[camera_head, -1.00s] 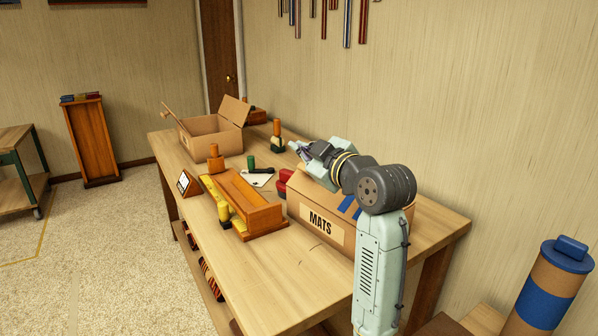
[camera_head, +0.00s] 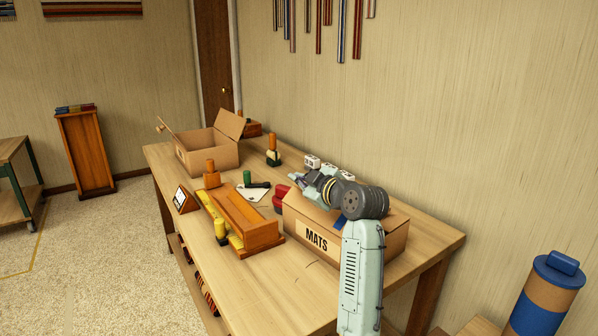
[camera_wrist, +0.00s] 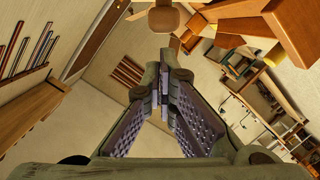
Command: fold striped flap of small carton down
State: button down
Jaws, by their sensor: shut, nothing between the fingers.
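A small open cardboard carton (camera_head: 208,158) stands at the far left end of the table. One flap (camera_head: 230,124) stands up at its right back, and a thin flap leans outward at its left. I cannot make out stripes on either flap. A larger box marked MATS (camera_head: 345,243) stands nearer, with blue on its top. My gripper (camera_head: 293,177) is above the far left part of this larger box, apart from the small carton. In the wrist view my gripper (camera_wrist: 163,85) has its ridged fingers together at the tips, with nothing between them.
A wooden block-like fixture (camera_head: 243,222) with yellow parts lies in the table's middle. Red items (camera_head: 282,194) sit by the MATS box. A green cylinder (camera_head: 247,177) and an orange-topped bottle (camera_head: 272,150) stand between my gripper and the carton. The near table front is clear.

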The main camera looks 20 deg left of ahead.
jog(key=shift+w+d+f, duration=0.1)
jog(key=shift+w+f, duration=0.1)
jog(key=shift+f, duration=0.1)
jog(key=shift+w+d, duration=0.1)
jog(key=shift+w+d+m+p, duration=0.1)
jog(key=shift+w+m+p, duration=0.05)
jog(key=shift+m+p, duration=0.15)
jog(key=shift+w+d+m+g, duration=0.2)
jog(key=shift+w+m+g, duration=0.1)
jog(key=shift+w+d+f+m+g+p, duration=0.15)
jog(key=shift+w+d+m+p, duration=0.15)
jog(key=shift+w+m+p, duration=0.15)
jog(key=shift+w+d+m+g+p, duration=0.15)
jog(key=shift+w+d+m+p, duration=0.1)
jog(key=shift+w+m+p, duration=0.2)
jog(key=shift+w+d+f+m+g+y+p, duration=0.2)
jog(key=shift+w+d+f+m+g+p, duration=0.1)
jog(key=shift+w+m, duration=0.25)
jog(key=shift+w+d+f+m+g+y+p, duration=0.15)
jog(key=shift+w+d+f+m+g+y, duration=0.15)
jog(key=shift+m, duration=0.35)
jog(key=shift+w+d+f+m, duration=0.2)
jog(key=shift+w+f+m, duration=0.2)
jog(key=shift+w+m, duration=0.15)
